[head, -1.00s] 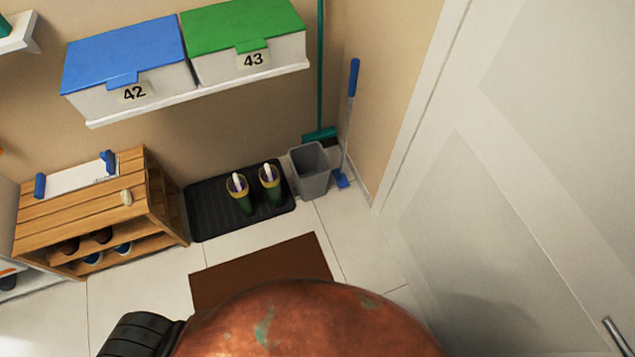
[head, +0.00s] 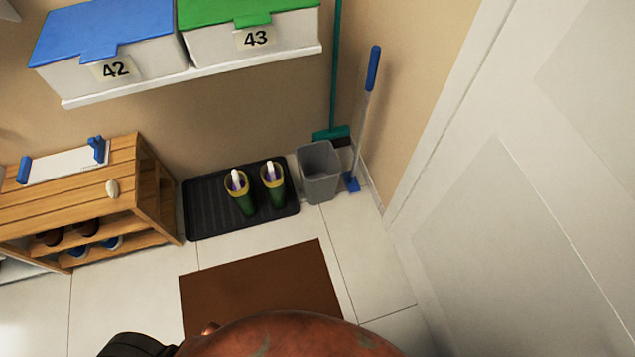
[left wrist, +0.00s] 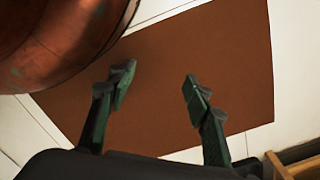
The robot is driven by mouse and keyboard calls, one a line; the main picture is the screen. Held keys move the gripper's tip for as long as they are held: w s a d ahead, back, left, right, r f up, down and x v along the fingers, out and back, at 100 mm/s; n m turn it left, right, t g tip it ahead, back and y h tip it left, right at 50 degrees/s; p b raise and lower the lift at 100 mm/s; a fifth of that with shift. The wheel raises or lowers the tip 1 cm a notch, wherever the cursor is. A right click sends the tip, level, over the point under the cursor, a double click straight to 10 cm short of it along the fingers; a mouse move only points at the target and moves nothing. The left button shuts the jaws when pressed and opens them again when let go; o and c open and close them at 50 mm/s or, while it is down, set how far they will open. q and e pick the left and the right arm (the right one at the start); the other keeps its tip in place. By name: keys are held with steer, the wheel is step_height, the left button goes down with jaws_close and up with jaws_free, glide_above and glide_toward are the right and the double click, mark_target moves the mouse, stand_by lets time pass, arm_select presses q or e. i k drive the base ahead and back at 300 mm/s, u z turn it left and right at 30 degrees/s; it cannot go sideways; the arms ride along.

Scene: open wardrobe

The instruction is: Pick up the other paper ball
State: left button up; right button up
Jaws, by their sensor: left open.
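No crumpled paper ball is clearly recognisable. Two green boots stand upright on the black tray, the left boot (head: 241,196) and the right boot (head: 274,187), each with a whitish and purple thing sticking out of its top. My left gripper (left wrist: 158,78) is open and empty above the brown mat (left wrist: 215,45) in the left wrist view.
The black boot tray (head: 212,220) lies between the wooden shoe bench (head: 155,190) and a grey bin (head: 319,172). A wall shelf (head: 200,78) with two lidded boxes hangs above. A white door (head: 510,200) is at right. The brown mat (head: 260,285) looks bare.

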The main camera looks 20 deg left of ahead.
mark_target(112, 188)
steer(key=u, duration=2.05)
steer(key=i, duration=0.25)
steer(key=u, duration=1)
steer(key=i, duration=1)
steer(key=z, duration=0.8)
